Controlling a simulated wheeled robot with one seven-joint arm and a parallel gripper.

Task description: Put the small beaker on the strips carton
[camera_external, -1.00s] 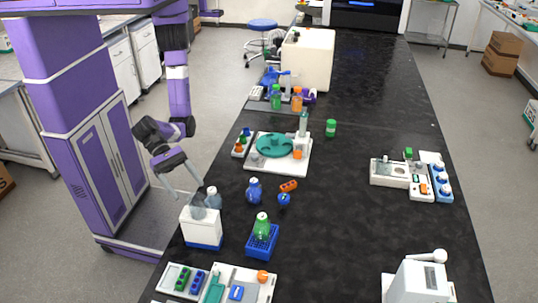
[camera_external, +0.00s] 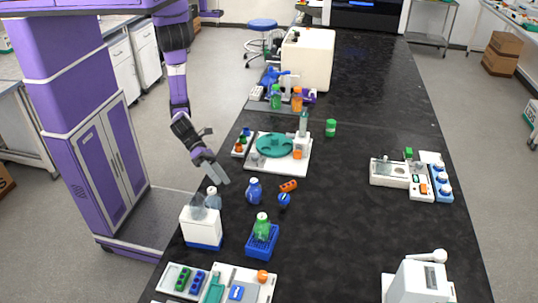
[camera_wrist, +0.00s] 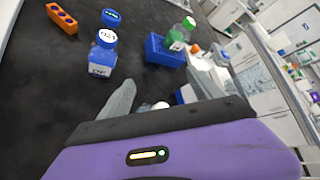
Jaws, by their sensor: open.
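The strips carton (camera_external: 202,231) is a white box with a blue lower band near the front left edge of the black bench. The small beaker (camera_external: 198,207), clear and faint, appears to stand upright on its top. My gripper (camera_external: 217,175) is open and empty, above and behind the carton, apart from the beaker. In the wrist view the carton is partly hidden by my gripper, and the beaker cannot be made out clearly.
A clear bottle with a white cap (camera_external: 213,197) stands just behind the carton. A blue bottle (camera_external: 254,190), an orange block (camera_external: 288,186) and a blue rack (camera_external: 262,243) holding a green bottle (camera_external: 262,227) are to the right.

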